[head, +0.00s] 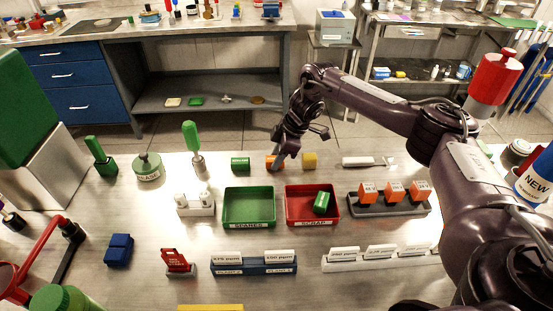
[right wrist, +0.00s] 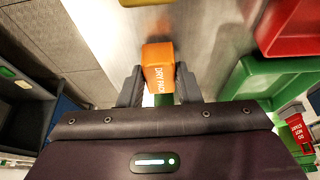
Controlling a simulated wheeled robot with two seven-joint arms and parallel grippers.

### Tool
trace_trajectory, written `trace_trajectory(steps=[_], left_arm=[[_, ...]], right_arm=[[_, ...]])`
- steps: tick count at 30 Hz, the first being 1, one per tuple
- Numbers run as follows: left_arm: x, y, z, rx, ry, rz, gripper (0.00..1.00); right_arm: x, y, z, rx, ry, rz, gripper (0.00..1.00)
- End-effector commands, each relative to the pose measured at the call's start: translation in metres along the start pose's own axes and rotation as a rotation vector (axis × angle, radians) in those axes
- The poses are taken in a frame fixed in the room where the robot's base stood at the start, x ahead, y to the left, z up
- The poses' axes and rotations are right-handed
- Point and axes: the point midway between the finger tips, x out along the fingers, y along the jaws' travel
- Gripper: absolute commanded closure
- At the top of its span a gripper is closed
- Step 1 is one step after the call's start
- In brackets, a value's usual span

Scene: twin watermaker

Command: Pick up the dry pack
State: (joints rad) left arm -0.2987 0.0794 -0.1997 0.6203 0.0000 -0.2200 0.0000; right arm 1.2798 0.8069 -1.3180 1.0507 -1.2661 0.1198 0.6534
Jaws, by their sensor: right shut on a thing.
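The dry pack is a small orange block (head: 270,161) at the back middle of the bench, partly hidden by my gripper in the head view. In the right wrist view the dry pack (right wrist: 158,66) shows its "DRY PACK" lettering and sits between the two dark fingers. My right gripper (head: 278,163) points down at it, with its fingers (right wrist: 159,88) shut on its sides. I cannot tell whether the dry pack touches the bench. My left gripper is in neither view.
In front are the green SPARES tray (head: 226,205) and the red SCRAP tray (head: 292,209), which holds a green cylinder (head: 323,202). A rack (head: 400,210) with orange blocks stands right.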

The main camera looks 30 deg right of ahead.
Motion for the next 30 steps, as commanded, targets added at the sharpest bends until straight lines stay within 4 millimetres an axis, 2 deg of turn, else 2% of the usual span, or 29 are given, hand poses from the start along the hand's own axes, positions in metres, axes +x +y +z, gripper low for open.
trace_trajectory(steps=[8,13,15,21,24,30], left_arm=[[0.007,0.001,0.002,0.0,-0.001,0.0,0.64],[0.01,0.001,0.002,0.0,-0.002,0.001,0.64],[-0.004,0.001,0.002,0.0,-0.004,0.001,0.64],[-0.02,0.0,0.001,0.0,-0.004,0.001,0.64],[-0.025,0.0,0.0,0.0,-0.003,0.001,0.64],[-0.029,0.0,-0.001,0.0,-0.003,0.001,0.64]], right_arm=[[-0.037,0.001,-0.016,-0.002,0.004,0.004,0.92],[-0.079,0.001,-0.034,-0.003,0.004,0.006,0.92],[-0.104,0.002,-0.043,-0.004,0.001,0.008,0.92],[-0.149,0.001,-0.062,-0.003,0.0,0.006,0.92],[-0.164,0.001,-0.068,-0.003,0.0,0.005,0.92],[-0.179,0.0,-0.074,-0.001,0.0,0.001,0.92]])
